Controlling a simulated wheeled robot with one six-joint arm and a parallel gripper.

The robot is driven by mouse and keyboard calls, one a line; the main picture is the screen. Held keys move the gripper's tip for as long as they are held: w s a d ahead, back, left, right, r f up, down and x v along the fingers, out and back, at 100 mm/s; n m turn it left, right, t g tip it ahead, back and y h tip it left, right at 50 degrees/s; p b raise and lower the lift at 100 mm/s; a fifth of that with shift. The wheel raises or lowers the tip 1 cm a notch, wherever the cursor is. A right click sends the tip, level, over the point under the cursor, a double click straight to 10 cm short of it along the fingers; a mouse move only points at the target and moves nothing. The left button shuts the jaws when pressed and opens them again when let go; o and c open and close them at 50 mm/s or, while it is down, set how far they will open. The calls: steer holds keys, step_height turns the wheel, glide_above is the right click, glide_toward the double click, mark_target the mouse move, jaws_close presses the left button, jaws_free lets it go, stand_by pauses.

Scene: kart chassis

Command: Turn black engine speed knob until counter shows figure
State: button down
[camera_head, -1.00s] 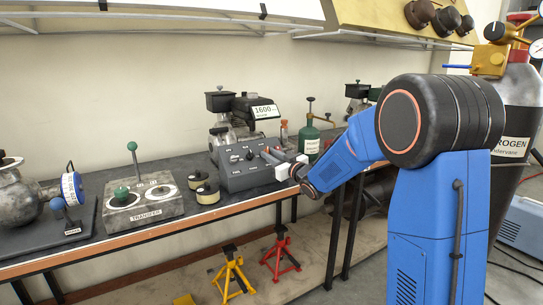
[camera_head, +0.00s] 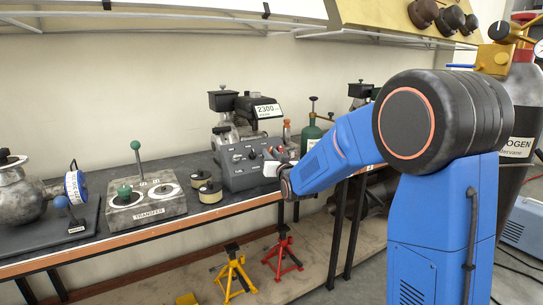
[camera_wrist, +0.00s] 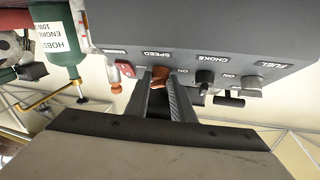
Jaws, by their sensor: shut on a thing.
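The grey control panel (camera_head: 240,176) stands on the bench, its front carrying several knobs. In the wrist view the panel face (camera_wrist: 220,30) is upside down, with labels SPEED, CHOKE and FUEL. My gripper (camera_wrist: 162,82) is shut on the speed knob (camera_wrist: 161,73) by the SPEED label; the part showing between the fingers looks orange-brown, not black. The fingers hide most of it. A black choke knob (camera_wrist: 204,77) is beside it. In the head view my gripper (camera_head: 272,170) is at the panel's right front. The counter (camera_head: 267,111) behind the panel reads 2300.
A red knob (camera_wrist: 125,69) is close to my fingers. A green bottle (camera_head: 311,137) stands right of the panel. Yellow (camera_head: 232,272) and red (camera_head: 282,253) stands are under the bench.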

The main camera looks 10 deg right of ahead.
steer(key=c, duration=1.5)
jaws_free()
steer(key=shift+s, duration=0.1)
steer(key=s, duration=0.5)
steer(key=s+d, duration=0.1)
steer(key=s, duration=0.5)
steer(key=s+f, duration=0.1)
steer(key=s, duration=0.5)
steer(key=shift+d, duration=0.4)
steer(key=s+d+f+g, duration=0.2)
steer(key=s+f+g, duration=0.1)
steer(key=s, duration=0.9)
steer(key=s+d+f+g+h, duration=0.1)
steer(key=s+f+g, duration=0.3)
steer(key=s, duration=0.9)
steer(key=s+d+f+g+h, duration=0.1)
steer(key=s+d+f+g, duration=0.2)
steer(key=s, duration=1)
steer(key=shift+s+d+f+g, duration=0.15)
steer(key=shift+f+g, duration=0.15)
steer(key=shift+g, duration=0.6)
steer(key=shift+s+a+f+g, duration=0.1)
steer(key=shift+f+g, duration=0.15)
steer(key=shift+g, duration=0.65)
